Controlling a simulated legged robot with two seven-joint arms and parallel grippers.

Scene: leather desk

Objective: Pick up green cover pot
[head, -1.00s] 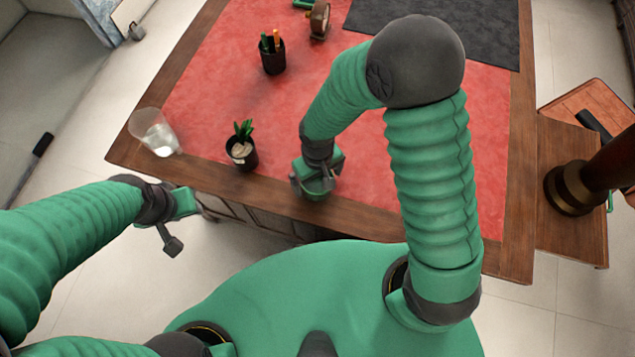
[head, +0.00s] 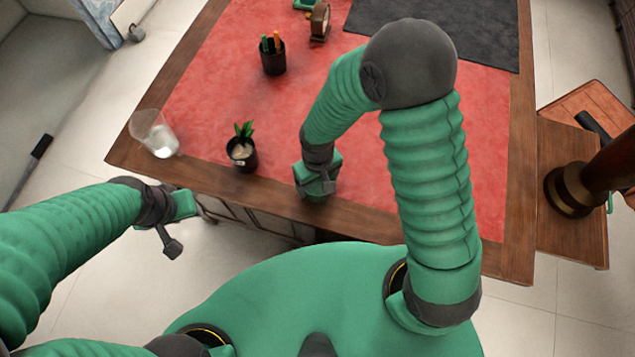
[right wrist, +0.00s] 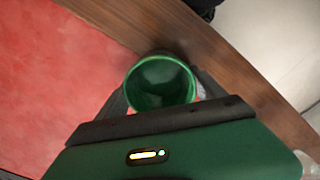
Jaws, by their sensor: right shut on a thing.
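The green cover pot (right wrist: 162,84) is a small, round, hollow green cup; its open mouth faces the camera in the right wrist view. My right gripper (right wrist: 163,98) has its dark fingers on both sides of the pot and is shut on it. In the head view my right gripper (head: 316,186) is low at the desk's front edge and hides most of the pot. I cannot tell whether the pot still touches the desk. My left gripper (head: 183,222) hangs in front of the desk's left corner, away from the pot; its finger opening is unclear.
A clear glass (head: 157,136) is at the left edge. A black pen cup (head: 272,57) and a small clock (head: 320,22) stand farther back. The red area right of my gripper is clear.

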